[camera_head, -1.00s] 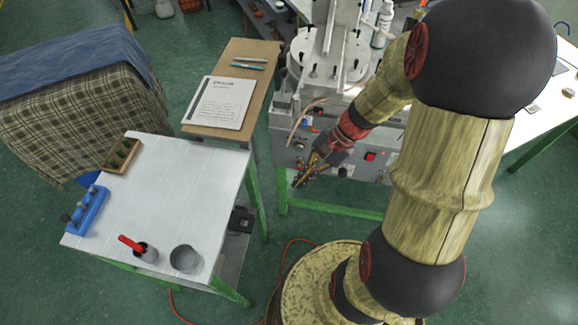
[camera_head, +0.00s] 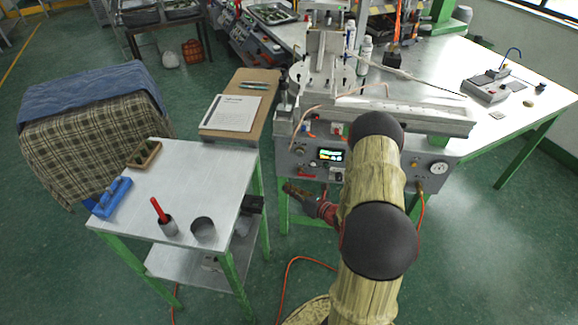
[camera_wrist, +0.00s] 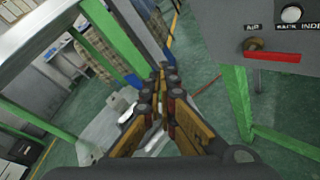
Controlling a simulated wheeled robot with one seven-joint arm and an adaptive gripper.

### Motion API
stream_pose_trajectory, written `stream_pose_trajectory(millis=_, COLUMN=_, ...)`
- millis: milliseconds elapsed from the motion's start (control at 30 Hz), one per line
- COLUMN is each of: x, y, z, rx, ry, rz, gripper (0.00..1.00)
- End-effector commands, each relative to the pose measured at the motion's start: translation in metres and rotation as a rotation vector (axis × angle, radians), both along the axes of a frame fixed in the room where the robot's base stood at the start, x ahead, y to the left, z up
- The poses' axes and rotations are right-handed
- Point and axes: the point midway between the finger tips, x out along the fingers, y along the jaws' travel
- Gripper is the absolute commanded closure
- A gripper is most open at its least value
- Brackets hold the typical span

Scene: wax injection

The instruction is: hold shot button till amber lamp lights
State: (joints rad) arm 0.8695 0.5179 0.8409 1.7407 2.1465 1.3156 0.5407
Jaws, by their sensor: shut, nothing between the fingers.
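I cannot tell which one is the shot button or the amber lamp; my arm hides part of the panel. My gripper (camera_head: 290,188) is low, near the panel's lower left edge. In the wrist view my gripper (camera_wrist: 168,75) is shut and empty. Its tips point past the panel toward the floor.
Green table legs (camera_wrist: 238,98) stand near the gripper.

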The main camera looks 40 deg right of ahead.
Motion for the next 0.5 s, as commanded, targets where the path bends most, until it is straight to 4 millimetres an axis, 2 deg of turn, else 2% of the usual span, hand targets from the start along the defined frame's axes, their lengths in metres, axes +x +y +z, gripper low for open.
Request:
stream_pose_trajectory(millis=33, x=0.005, y=-0.017, z=0.006, rx=0.017, ry=-0.022, rz=-0.058, gripper=1.0)
stream_pose_trajectory(millis=100, x=0.01, y=-0.037, z=0.014, rx=0.045, ry=-0.047, rz=-0.125, gripper=1.0)
stream_pose_trajectory(millis=200, x=0.011, y=-0.052, z=0.022, rx=0.094, ry=-0.075, rz=-0.193, gripper=1.0)
stream_pose_trajectory(millis=500, x=0.011, y=-0.052, z=0.025, rx=0.142, ry=-0.084, rz=-0.202, gripper=1.0)
